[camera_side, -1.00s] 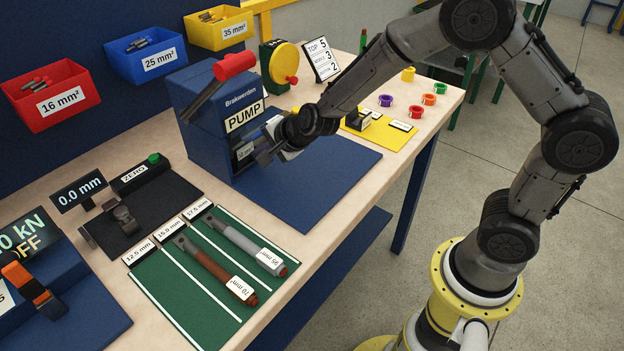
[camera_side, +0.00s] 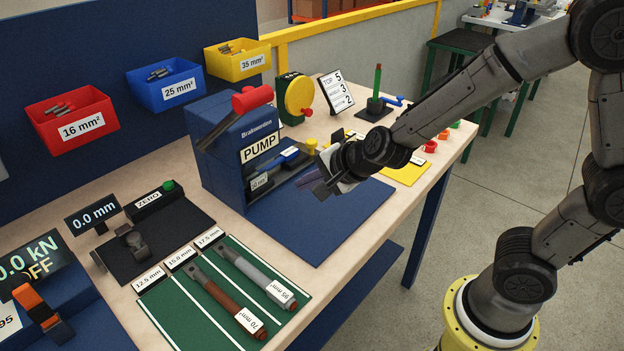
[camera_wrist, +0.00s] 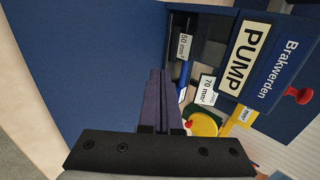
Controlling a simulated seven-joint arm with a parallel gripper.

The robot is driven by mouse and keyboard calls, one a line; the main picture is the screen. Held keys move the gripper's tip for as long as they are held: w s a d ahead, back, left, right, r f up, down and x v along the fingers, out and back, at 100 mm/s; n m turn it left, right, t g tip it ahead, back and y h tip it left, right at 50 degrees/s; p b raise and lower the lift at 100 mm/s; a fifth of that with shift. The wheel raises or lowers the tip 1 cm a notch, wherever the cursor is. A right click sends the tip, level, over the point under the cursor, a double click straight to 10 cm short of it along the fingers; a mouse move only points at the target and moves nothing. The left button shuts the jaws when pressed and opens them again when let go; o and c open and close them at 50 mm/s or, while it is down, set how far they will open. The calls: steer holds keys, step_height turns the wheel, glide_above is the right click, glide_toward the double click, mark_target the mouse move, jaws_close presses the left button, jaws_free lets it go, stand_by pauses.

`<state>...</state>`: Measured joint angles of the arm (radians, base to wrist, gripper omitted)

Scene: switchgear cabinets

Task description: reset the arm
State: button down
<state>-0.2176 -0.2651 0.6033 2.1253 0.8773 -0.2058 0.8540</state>
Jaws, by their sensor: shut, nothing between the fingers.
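My gripper (camera_side: 312,181) is shut and empty. In the side view it hangs in front of the blue pump unit (camera_side: 222,125), above the blue mat, pointing left. In the wrist view the two dark fingers (camera_wrist: 160,98) lie together, with nothing between them. The pump's open front, with labelled parts inside, shows beyond the fingers. The fingers look apart from the pump. My wrist hides part of the yellow mat behind it in the side view.
The blue mat (camera_side: 335,222) below is clear. A green board (camera_side: 190,310) at the front holds two labelled lugs. Red (camera_side: 72,118), blue (camera_side: 165,84) and yellow (camera_side: 238,60) bins hang on the back panel. A green post on a base (camera_side: 375,95) stands behind my arm.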

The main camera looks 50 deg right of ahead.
steer(key=s+d+r+n+t+y, duration=0.1)
steer(key=s+r+n, duration=0.15)
steer(key=r, duration=0.45)
steer(key=s+r+n+t+y, duration=0.1)
steer(key=s+r+n, duration=0.1)
steer(key=s+r, duration=0.35)
steer(key=s+d+f+n+g+h, duration=0.1)
steer(key=s+d+f+n+g, duration=0.1)
steer(key=s+n, duration=0.4)
steer(key=s+d+f+n+g+h, duration=0.1)
steer(key=s+d+f+n+g, duration=0.1)
steer(key=s+n, duration=0.5)
steer(key=s+g, duration=0.1)
steer(key=s, duration=0.1)
steer(key=shift+s+d+g, duration=0.15)
steer(key=shift+s+g, duration=0.2)
steer(key=shift+g, duration=0.05)
steer(key=shift+r+n, duration=0.1)
steer(key=shift+n, duration=0.15)
